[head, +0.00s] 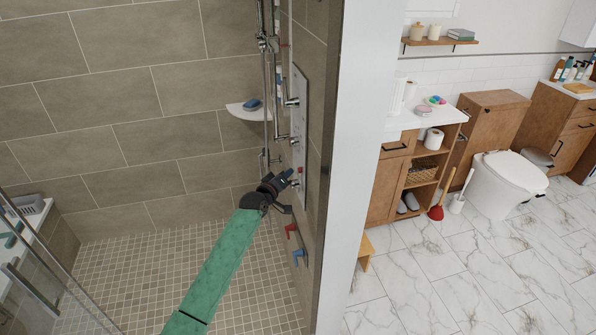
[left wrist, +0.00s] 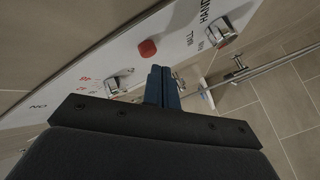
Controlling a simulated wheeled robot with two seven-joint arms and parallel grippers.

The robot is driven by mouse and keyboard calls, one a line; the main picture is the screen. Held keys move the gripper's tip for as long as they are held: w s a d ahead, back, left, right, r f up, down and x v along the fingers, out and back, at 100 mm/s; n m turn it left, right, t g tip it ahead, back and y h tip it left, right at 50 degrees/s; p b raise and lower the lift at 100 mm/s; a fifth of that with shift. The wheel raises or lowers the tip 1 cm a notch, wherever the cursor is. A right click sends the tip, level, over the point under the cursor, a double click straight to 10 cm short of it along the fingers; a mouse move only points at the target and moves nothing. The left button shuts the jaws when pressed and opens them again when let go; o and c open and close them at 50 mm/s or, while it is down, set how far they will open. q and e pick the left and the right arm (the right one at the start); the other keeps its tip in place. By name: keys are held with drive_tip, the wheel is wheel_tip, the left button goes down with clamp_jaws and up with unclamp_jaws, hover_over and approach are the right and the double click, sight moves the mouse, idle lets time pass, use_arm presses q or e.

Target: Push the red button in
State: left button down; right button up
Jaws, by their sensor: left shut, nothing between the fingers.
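The red button (left wrist: 147,48) is a small rounded knob on the pale shower panel (left wrist: 70,87) in the left wrist view. My left gripper (head: 283,180) is shut and empty, close to the lower part of the panel. In the left wrist view the shut blue fingertips (left wrist: 161,72) point towards the panel, just below and right of the button in the picture. A small gap shows, but I cannot tell the depth. My right gripper is out of view.
Chrome knobs (left wrist: 222,34) flank the button on the panel. A red lever (head: 291,229) and a blue lever (head: 298,256) are on the wall below. A vertical shower rail (head: 266,90) and a corner shelf (head: 244,112) are behind. The tiled shower floor (head: 155,265) is clear.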

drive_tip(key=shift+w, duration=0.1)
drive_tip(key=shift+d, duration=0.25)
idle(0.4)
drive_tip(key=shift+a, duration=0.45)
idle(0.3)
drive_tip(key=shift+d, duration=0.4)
use_arm(q)
drive_tip(key=shift+w+d, duration=0.1)
drive_tip(key=shift+d, duration=0.3)
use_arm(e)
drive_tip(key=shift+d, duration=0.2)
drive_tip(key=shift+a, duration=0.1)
